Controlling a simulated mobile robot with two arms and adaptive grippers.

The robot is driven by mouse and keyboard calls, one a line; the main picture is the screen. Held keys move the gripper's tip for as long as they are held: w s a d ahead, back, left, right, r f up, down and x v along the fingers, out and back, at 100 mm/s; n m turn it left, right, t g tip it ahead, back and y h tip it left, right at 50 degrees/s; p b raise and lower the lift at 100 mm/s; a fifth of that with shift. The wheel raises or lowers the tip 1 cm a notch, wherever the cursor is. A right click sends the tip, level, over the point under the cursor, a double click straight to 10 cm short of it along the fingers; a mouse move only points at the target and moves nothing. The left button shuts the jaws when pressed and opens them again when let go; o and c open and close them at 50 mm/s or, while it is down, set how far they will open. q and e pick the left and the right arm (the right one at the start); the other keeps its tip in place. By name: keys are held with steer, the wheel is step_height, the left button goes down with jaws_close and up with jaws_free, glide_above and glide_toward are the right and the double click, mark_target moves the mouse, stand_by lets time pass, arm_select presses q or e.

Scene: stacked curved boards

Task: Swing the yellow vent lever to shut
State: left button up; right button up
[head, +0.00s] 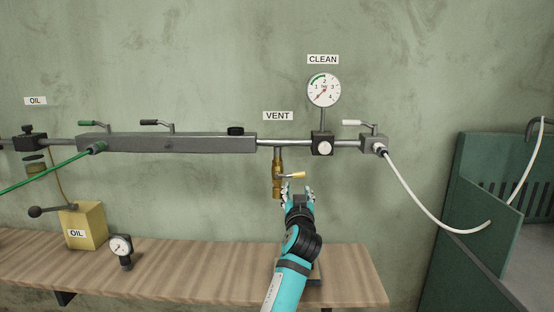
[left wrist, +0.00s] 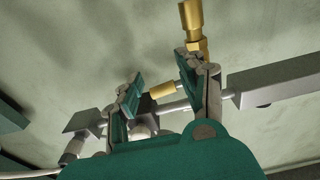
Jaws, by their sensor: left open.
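The yellow vent lever (head: 292,175) sticks out to the right, roughly level, from a brass vent valve (head: 277,160) that hangs under the pipe below the VENT label (head: 278,116). My left gripper (head: 298,190) is open just below and in front of the lever. In the left wrist view the yellow lever end (left wrist: 162,90) appears in the gap between the open fingers of the left gripper (left wrist: 162,84). I see no clear contact. The brass valve body (left wrist: 191,15) shows above the right finger. My right gripper is not in view.
A grey manifold (head: 180,143) and pipe run along the wall above the lever. A regulator block (head: 322,143) with a gauge (head: 323,90) is to the right. A white hose (head: 430,215) hangs farther right. A wooden bench (head: 190,265) lies below.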

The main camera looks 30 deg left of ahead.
arm_select(q)
steer(key=v, duration=0.6)
steer(key=shift+p, duration=0.4)
